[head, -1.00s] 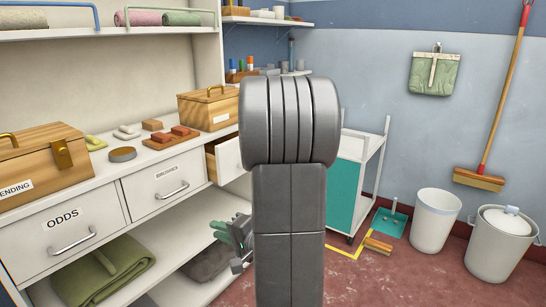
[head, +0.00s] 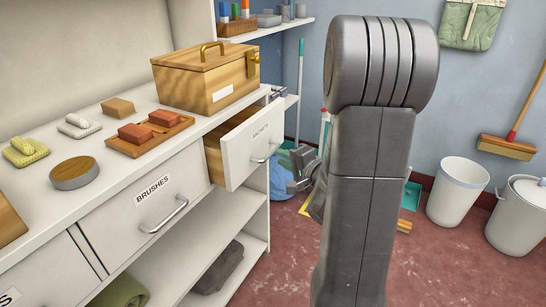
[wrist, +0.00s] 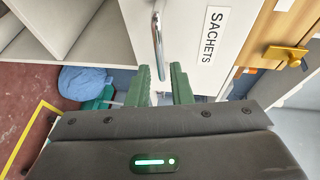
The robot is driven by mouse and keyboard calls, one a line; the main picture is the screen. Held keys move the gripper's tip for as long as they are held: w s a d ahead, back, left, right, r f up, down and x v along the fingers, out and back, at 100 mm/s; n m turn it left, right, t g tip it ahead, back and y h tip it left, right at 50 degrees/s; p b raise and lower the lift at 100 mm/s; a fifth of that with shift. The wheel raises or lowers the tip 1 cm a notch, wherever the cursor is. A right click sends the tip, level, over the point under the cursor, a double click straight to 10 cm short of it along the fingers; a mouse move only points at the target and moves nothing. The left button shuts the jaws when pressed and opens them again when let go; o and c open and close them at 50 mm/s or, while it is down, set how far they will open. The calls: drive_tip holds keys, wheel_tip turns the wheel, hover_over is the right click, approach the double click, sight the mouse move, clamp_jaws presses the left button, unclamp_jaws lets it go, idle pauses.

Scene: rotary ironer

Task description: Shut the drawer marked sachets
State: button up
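The drawer marked sachets (head: 243,160) is pulled part way out of the white cabinet, its wooden side showing. Its white front carries a metal bar handle (head: 264,157). In the wrist view the drawer front (wrist: 186,28) fills the upper middle, with the SACHETS label sideways and the handle (wrist: 158,42) beside it. My gripper (head: 298,170) is just right of the drawer front in the head view, partly hidden by my arm. In the wrist view its green fingers (wrist: 161,73) are apart, with the lower end of the handle between them in the picture. Contact cannot be told.
The brushes drawer (head: 140,212) is shut to the left. A wooden box (head: 205,80) with a brass handle stands on the counter above. Sponges, brushes and a round tin lie along the counter. A blue bundle (wrist: 85,82) lies beyond the cabinet. Bins stand at the right.

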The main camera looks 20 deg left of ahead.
sight(272, 151)
drive_tip(key=b+x, duration=0.1)
drive_tip(key=x, duration=0.5)
drive_tip(key=shift+d, duration=0.1)
clamp_jaws()
